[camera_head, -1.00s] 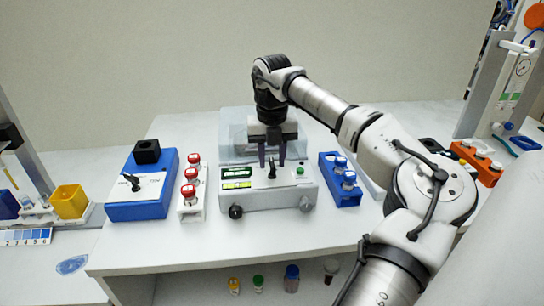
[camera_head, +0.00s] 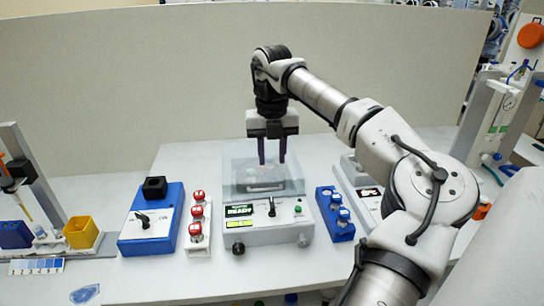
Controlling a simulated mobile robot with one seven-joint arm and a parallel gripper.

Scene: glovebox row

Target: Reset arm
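My gripper (camera_head: 272,161) hangs from my arm in the middle of the picture, pointing down. Its two dark fingers are apart with nothing seen between them, in front of or above the clear-lidded part of a white instrument (camera_head: 270,232). The instrument has a lit green display, a black lever and a green knob. I cannot tell the exact height of the fingertips over it.
A blue box (camera_head: 150,243) with a black block and a dial stands left of the instrument, beside a white rack (camera_head: 198,250) of red-capped vials. A blue rack (camera_head: 326,192) of blue-capped vials stands to the right. A yellow bin (camera_head: 82,233) stands far left.

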